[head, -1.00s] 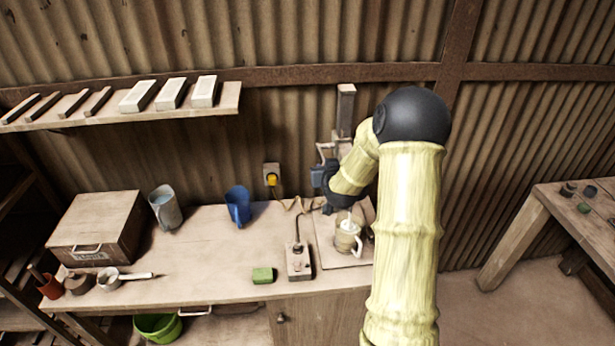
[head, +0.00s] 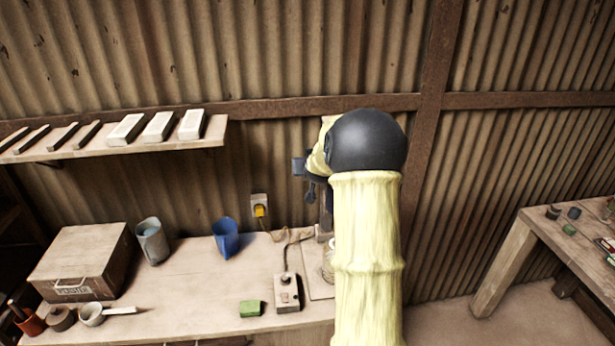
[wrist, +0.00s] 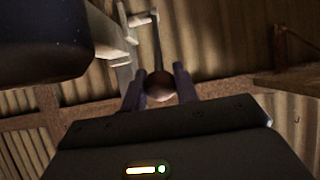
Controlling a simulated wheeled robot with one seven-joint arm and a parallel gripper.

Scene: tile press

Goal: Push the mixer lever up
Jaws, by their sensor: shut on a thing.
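The mixer lever ends in a round brown knob (wrist: 160,86), with a thin rod (wrist: 157,40) running away from it in the wrist view. My gripper (wrist: 160,88) has a dark finger on each side of the knob and is shut on it. In the head view my gripper (head: 311,190) is high above the bench, against the wall, partly covered by my arm. The mixer's stand is mostly hidden behind my arm there. A glass mug (head: 328,264) below shows only its left edge.
A switch box (head: 287,293) with a cable and a green block (head: 250,309) lie on the bench (head: 190,305). A blue jug (head: 225,236), a grey jug (head: 152,241) and a wooden box (head: 82,262) stand further left. A shelf (head: 110,143) with bars is on the wall.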

